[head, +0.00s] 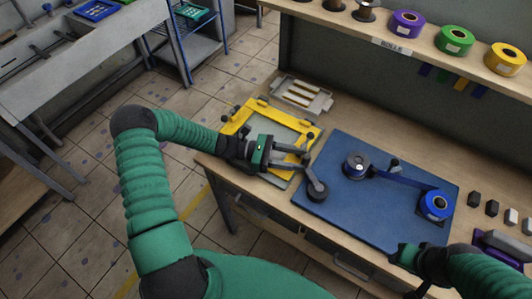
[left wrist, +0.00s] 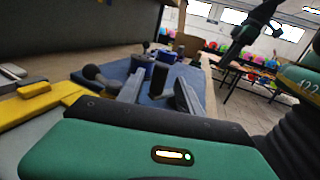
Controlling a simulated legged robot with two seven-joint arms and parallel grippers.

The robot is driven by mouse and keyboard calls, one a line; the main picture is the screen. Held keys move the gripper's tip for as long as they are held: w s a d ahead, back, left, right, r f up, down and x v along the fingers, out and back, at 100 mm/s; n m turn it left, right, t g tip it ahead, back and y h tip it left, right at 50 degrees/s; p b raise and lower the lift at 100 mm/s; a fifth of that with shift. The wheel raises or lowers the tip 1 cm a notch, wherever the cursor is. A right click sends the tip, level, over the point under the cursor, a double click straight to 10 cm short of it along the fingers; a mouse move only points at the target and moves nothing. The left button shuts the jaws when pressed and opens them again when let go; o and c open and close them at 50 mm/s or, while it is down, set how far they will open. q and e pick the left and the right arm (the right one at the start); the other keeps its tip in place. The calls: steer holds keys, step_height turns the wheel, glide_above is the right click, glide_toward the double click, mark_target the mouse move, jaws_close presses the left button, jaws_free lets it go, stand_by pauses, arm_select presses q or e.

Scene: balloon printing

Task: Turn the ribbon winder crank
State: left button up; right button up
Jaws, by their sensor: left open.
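The ribbon winder stands on a blue mat (head: 340,208). Its dark spool (head: 357,166) is at the mat's upper middle, and a blue ribbon runs from it to a blue roll (head: 436,205) at the right. A small dark knob (head: 395,163) stands beside the spool; I cannot tell if it is the crank's handle. My left gripper (head: 304,163) is open at the mat's left edge, left of the spool. A grey link with a dark round end (head: 317,191) shows at its fingertips; contact is unclear. My right gripper (head: 404,256) is at the mat's lower right, fingers unclear.
A yellow frame (head: 240,116) lies left of the mat, under my left gripper. A grey tray (head: 301,95) is behind it. Several small blocks (head: 492,208) lie right of the mat. Colored rolls (head: 454,40) stand on the shelf above. The mat's middle is mostly clear.

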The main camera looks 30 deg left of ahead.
arm_select(q)
steer(key=b+v, duration=0.1)
steer(key=v, duration=0.9)
steer(key=shift+s+a, duration=0.1)
steer(key=shift+a, duration=0.3)
steer(key=shift+c, duration=0.2)
